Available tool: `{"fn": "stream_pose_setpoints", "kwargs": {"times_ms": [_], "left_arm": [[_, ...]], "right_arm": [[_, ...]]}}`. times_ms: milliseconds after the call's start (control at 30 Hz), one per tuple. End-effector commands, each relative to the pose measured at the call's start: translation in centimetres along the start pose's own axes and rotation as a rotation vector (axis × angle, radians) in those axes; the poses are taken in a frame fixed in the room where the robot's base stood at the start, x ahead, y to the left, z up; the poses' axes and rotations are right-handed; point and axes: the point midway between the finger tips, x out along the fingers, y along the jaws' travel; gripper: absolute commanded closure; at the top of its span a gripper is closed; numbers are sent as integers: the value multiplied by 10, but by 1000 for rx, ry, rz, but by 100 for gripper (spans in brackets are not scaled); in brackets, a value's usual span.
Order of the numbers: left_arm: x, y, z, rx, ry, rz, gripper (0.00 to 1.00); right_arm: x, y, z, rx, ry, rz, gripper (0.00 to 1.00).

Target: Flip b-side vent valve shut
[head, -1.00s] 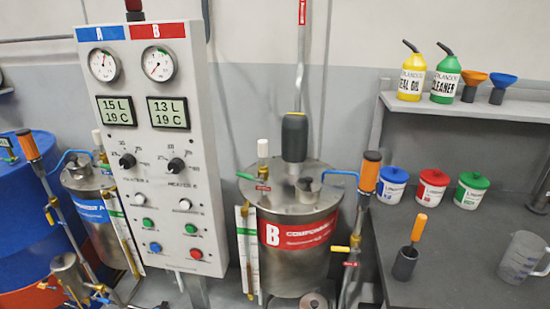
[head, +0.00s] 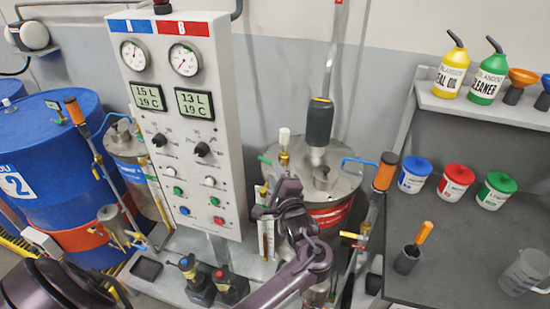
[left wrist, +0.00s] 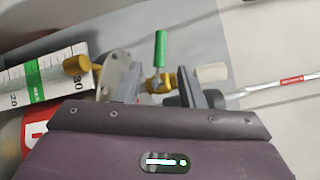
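The B-side vent valve shows in the left wrist view as a brass body with a green lever (left wrist: 160,50) that stands up in the picture. A white cap (left wrist: 212,72) is beside it, and the cap also shows above tank B in the head view (head: 284,135). My left gripper (left wrist: 158,75) is open, with the valve between or just beyond its two fingers. I cannot tell whether they touch it. My right gripper is not in view.
The control cabinet (head: 185,110) stands close on the left. A sight gauge (left wrist: 40,75) and a brass knob (left wrist: 78,65) are near the fingers. A grey-black motor (head: 319,122) rises from the lid, and an orange-handled pump tube (head: 386,172) stands to the right.

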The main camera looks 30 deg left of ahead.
Motion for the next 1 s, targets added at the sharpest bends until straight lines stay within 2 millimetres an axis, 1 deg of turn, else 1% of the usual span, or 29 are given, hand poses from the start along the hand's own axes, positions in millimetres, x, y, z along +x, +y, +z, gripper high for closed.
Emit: {"fn": "stream_pose_setpoints", "kwargs": {"times_ms": [33, 100, 300, 467, 700, 767, 933, 1000], "left_arm": [[10, -3, 2, 2, -3, 0, 65], [22, -3, 1, 2, -2, -2, 65], [49, -2, 0, 0, 1, -1, 65], [58, 0, 0, -1, 1, 0, 65], [59, 1, 0, -1, 2, 0, 65], [59, 1, 0, -1, 2, 0, 71], [59, 1, 0, -1, 2, 1, 94], [59, 1, 0, -1, 3, 1, 100]], "right_arm": [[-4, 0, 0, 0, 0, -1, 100], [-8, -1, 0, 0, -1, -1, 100], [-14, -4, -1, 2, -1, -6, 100], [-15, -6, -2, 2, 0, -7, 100], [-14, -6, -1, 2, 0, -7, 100], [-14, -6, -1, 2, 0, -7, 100], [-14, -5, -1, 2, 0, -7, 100], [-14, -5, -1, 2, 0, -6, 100]]}}
